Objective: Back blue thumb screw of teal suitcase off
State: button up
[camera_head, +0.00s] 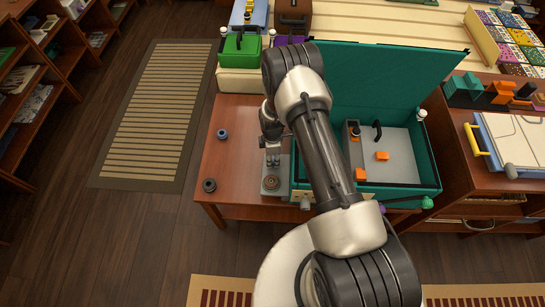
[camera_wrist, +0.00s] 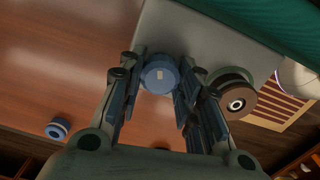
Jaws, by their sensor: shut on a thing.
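The teal suitcase (camera_head: 365,199) stands open on the wooden table, its lid (camera_head: 400,80) raised. A grey plate (camera_head: 284,162) lies along its left side and also shows in the wrist view (camera_wrist: 205,40). My gripper (camera_head: 272,158) points down over the back of this plate. In the wrist view my gripper (camera_wrist: 160,88) is shut on a blue thumb screw (camera_wrist: 159,76), its fingers on either side. I cannot tell whether the screw touches the plate. A dark round screw (camera_head: 271,182) sits at the plate's front, beside my fingers in the wrist view (camera_wrist: 235,100).
A loose blue ring-like screw (camera_head: 222,134) and a loose brown one (camera_head: 209,185) lie on the table (camera_head: 235,160) at left. A green case (camera_head: 241,50) stands behind. My arm hides part of the suitcase. The table's left part is mostly clear.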

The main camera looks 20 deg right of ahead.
aim_at(273, 158)
jog(key=shift+s+f+n, duration=0.2)
jog(key=shift+s+n, duration=0.05)
jog(key=shift+n, duration=0.55)
jog(key=o, duration=0.8)
jog(key=shift+c, duration=0.2)
jog(key=shift+o, duration=1.4)
jog(key=shift+w+r, duration=0.1)
jog(key=shift+w, duration=0.1)
notch_tip(273, 158, up, 12)
